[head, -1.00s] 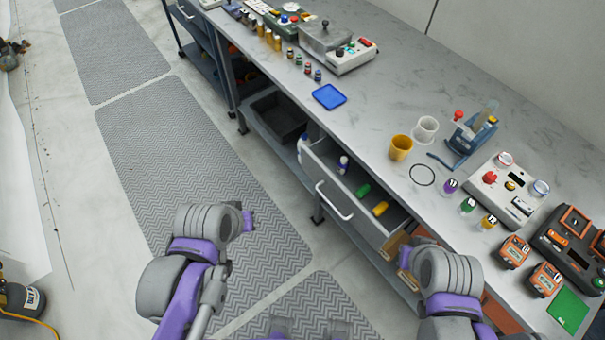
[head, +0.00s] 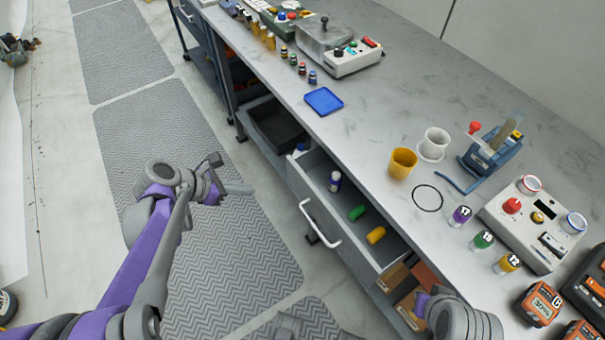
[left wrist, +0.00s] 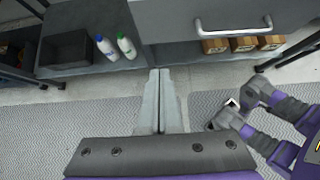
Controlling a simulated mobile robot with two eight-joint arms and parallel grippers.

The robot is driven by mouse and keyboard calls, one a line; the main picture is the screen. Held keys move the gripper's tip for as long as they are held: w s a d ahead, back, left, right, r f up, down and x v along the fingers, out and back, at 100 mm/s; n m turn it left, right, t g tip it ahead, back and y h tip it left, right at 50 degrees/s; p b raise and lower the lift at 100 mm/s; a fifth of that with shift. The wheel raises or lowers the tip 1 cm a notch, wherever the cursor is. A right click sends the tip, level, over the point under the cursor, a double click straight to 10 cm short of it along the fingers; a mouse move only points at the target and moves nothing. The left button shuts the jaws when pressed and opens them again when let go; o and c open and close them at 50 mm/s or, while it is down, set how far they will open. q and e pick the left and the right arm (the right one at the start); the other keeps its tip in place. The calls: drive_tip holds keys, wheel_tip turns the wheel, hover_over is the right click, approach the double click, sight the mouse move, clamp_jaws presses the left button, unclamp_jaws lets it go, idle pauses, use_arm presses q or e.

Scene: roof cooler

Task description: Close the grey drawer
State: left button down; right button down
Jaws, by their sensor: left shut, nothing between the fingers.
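The grey drawer (head: 352,257) under the worktop stands open. A purple-capped bottle (head: 334,182), a green piece (head: 357,212) and a yellow piece (head: 376,235) lie or stand inside it. Its pale bar handle (head: 318,224) faces the aisle. My left gripper (head: 240,188) is shut and empty, over the floor mat left of the drawer, apart from it. In the left wrist view the shut fingers (left wrist: 159,100) point towards the drawer front (left wrist: 182,20), with the handle (left wrist: 234,28) to their right. My right arm is by the drawer's near end; its fingers do not show clearly.
The worktop (head: 360,125) holds a blue tray (head: 323,101), a yellow cup (head: 402,163), vials and devices. A black bin (head: 277,128) and bottles stand on the lower shelf; cardboard boxes (head: 408,308) sit below the drawer. The matted aisle (head: 150,120) at left is free.

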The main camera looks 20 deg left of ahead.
use_arm(q)
drive_tip(key=x, duration=0.4)
drive_tip(key=w+r+b+x, duration=0.1)
drive_tip(key=x, duration=0.3)
drive_tip(key=d+b+x, duration=0.1)
drive_tip(key=x, duration=0.3)
drive_tip(key=shift+w+r, duration=0.15)
drive_tip(key=shift+w, duration=0.2)
drive_tip(key=shift+w+d, duration=0.3)
drive_tip(key=shift+w, duration=0.05)
drive_tip(key=w+d, duration=0.2)
drive_tip(key=w, duration=0.1)
drive_tip(key=w+d+b, duration=0.1)
drive_tip(key=w+d, duration=0.5)
drive_tip(key=w, duration=0.1)
drive_tip(key=shift+b, duration=0.3)
drive_tip(key=shift+a+r, duration=0.1)
